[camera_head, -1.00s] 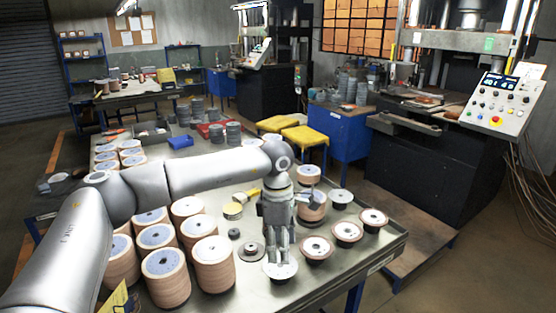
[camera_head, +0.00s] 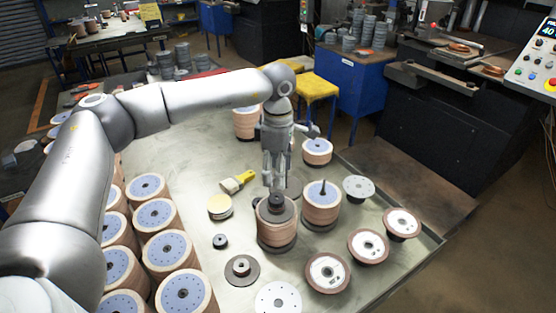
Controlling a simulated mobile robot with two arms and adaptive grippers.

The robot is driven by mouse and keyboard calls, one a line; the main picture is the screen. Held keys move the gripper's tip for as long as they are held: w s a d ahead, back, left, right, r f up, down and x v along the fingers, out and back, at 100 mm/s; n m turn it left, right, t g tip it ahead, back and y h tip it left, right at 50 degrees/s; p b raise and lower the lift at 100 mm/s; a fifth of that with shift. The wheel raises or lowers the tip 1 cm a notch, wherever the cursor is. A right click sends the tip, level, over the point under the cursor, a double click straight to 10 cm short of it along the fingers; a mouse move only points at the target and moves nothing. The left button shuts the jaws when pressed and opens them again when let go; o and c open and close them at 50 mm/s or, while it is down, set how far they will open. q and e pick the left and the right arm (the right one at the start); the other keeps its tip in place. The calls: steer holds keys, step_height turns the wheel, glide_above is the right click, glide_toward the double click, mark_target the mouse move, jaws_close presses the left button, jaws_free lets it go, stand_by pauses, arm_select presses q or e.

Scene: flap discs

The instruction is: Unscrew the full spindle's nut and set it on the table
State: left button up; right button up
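A full spindle (camera_head: 277,226) stands on the metal table, a stack of tan discs with a dark flange on top. Its dark nut (camera_head: 277,201) sits at the top centre. My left gripper (camera_head: 275,184) points down just above this nut, its fingers apart; I cannot tell whether they touch it. Beside it to the right is another disc stack (camera_head: 321,207) with a bare dark rod standing up from its pale top. A small black nut (camera_head: 220,241) lies on the table to the left. My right gripper is out of view.
A dark flange with a hub (camera_head: 242,270) lies at the front. Several single discs, one of them here (camera_head: 327,272), line the right side. Several tall stacks (camera_head: 170,253) fill the left. A yellow-handled brush (camera_head: 238,182) lies behind.

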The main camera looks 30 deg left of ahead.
mark_target(276, 198)
arm_select(q)
step_height(276, 198, down, 4)
steer(key=shift+s+a+f+b, duration=0.1)
steer(key=shift+a+f+b, duration=0.1)
steer(key=shift+b, duration=1)
steer(key=shift+f, duration=0.3)
steer(key=shift+s+f+b, duration=0.1)
steer(key=shift+f+b, duration=0.25)
steer(key=shift+b, duration=0.1)
step_height(276, 198, down, 2)
steer(key=shift+f+b, duration=0.1)
steer(key=shift+b, duration=0.65)
steer(key=shift+f+b, duration=0.3)
steer(key=shift+f, duration=0.15)
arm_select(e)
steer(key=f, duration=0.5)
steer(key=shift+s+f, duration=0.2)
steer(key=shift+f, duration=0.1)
